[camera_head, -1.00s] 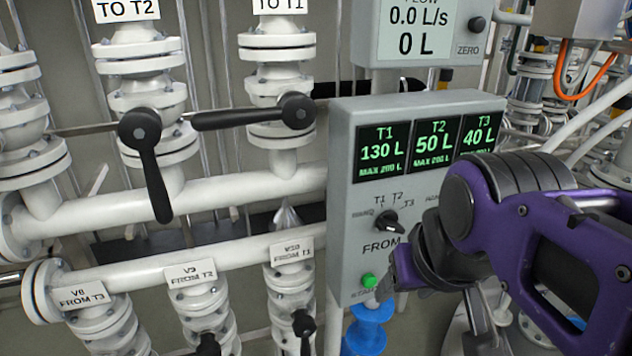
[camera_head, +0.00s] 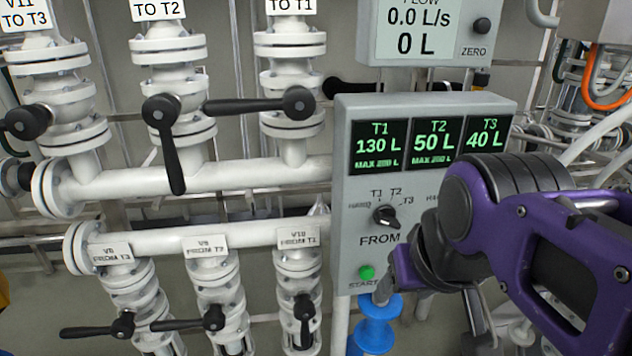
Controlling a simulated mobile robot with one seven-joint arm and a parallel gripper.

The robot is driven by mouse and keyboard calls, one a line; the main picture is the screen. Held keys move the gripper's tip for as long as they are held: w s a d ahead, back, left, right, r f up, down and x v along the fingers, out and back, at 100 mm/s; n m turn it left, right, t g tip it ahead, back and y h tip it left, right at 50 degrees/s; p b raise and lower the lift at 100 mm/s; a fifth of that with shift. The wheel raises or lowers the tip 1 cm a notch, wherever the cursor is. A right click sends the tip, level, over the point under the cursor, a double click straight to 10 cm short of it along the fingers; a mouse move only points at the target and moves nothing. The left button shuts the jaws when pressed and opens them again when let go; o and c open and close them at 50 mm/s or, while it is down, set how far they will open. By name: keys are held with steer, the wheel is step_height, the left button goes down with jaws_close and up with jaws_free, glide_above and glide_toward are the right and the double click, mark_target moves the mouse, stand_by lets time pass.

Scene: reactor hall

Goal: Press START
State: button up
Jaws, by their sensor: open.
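The START button (camera_head: 366,272) is a small green round button at the lower left of the grey control panel (camera_head: 344,190). Its label shows just below it, partly covered. My gripper (camera_head: 386,287) is at the end of the purple and dark grey arm, to the right of and below the button in the picture. It is open, but its fingertips are hard to make out. I cannot tell its depth gap to the panel. A blue spool-shaped part (camera_head: 375,328) shows below the button; I cannot tell whether it touches my gripper.
The FROM knob (camera_head: 386,216) sits above START. Displays read T1 130 L, T2 50 L and T3 40 L. My arm covers the panel's lower right. A flow meter (camera_head: 427,30) reads 0.0 L/s, 0 L. White pipes (camera_head: 200,184) with black-handled valves fill the left.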

jaws_close()
stand_by(1.6)
